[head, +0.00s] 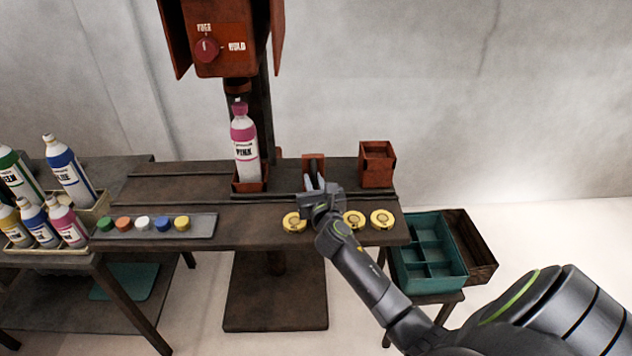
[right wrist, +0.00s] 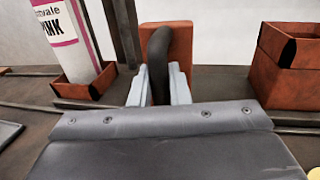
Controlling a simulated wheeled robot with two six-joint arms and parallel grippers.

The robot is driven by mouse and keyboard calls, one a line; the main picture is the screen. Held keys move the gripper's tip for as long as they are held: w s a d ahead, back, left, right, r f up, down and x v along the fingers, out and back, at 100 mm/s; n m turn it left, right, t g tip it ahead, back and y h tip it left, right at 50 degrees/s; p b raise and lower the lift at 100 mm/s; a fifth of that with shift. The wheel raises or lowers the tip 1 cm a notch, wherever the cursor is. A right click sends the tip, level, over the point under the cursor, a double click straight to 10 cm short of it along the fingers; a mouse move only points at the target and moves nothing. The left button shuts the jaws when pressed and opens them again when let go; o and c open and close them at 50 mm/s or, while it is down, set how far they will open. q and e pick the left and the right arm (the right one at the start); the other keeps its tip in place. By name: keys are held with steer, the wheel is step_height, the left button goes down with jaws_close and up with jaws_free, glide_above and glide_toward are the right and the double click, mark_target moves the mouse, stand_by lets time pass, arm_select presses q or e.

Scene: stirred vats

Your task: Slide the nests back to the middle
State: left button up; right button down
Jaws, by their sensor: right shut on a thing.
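Two open-topped orange-brown box nests stand on the rail of the dark bench. The left nest (head: 250,184) holds a pink-labelled bottle (head: 244,148) upright, under the red machine head. The right nest (head: 376,165) looks empty and stands to the right. Between them is an orange upright plate (head: 313,162) with a dark handle (right wrist: 158,60) in front of it. My right gripper (head: 315,186) is shut on this handle; in the right wrist view its pale fingers (right wrist: 158,88) sit on both sides of it. The handle's lower part is hidden by my gripper. My left gripper is not in view.
Yellow round discs (head: 294,222) lie along the bench front near my right arm. A tray of coloured caps (head: 160,228) is at left, beside a crate of bottles (head: 97,210). A teal divided box (head: 430,250) stands low at right. The red machine (head: 222,50) hangs above.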

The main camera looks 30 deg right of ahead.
steer(key=w+a+b, duration=0.1)
steer(key=w+a, duration=0.2)
steer(key=a, duration=0.2)
steer(key=w+a, duration=0.3)
steer(key=a, duration=0.2)
steer(key=w+a+b, duration=0.1)
steer(key=w+a, duration=0.2)
steer(key=a, duration=0.2)
steer(key=shift+w+b, duration=0.1)
steer(key=shift+b, duration=0.25)
steer(key=c, duration=1.4)
jaws_free()
steer(key=shift+c, duration=0.2)
